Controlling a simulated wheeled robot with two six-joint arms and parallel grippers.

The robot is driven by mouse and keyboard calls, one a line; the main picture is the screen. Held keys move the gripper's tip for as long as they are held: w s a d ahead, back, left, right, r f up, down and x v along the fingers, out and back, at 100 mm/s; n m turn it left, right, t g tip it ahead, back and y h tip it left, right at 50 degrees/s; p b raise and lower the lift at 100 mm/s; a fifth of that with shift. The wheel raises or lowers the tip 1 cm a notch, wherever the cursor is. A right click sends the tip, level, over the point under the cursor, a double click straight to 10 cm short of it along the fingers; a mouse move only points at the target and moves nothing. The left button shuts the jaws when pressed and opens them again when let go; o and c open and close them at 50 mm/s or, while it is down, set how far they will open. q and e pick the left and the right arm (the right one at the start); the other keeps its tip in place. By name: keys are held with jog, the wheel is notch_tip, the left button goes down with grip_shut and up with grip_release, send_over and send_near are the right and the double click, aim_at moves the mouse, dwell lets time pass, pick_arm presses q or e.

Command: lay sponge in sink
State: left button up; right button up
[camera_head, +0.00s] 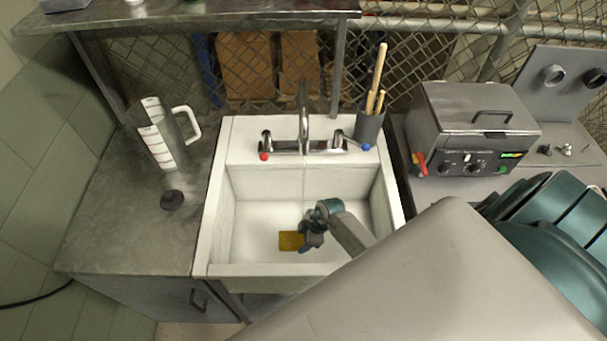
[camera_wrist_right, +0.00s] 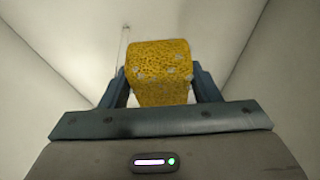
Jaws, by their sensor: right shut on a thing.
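The yellow sponge (camera_head: 291,241) is inside the white sink (camera_head: 215,225), low in the basin near its front wall. My right gripper (camera_head: 308,241) reaches down into the basin from the right and is shut on the sponge. In the right wrist view the porous sponge (camera_wrist_right: 160,62) sits between the two dark fingers of the gripper (camera_wrist_right: 160,88), with pale basin walls around it. I cannot tell whether the sponge touches the sink floor. My left gripper is not in view.
A faucet (camera_head: 303,120) with red and blue marked handles stands at the sink's back. A measuring jug (camera_head: 158,138) and a dark stopper (camera_head: 172,199) are on the left counter. A holder with wooden handles (camera_head: 369,127) and a grey heated tank (camera_head: 470,120) stand right.

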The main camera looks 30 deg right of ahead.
jog(key=shift+w+f, duration=0.1)
jog(key=shift+f, duration=0.6)
notch_tip(320, 180, down, 3)
jog(key=shift+r, duration=0.1)
jog(key=shift+f, duration=0.4)
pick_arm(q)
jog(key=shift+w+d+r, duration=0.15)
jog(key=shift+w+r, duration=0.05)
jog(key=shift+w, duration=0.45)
pick_arm(e)
jog(key=shift+f, duration=0.2)
jog(key=o, duration=0.9)
jog(key=shift+r, duration=0.1)
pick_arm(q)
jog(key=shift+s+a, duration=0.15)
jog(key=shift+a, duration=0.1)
pick_arm(e)
jog(key=shift+o, duration=0.6)
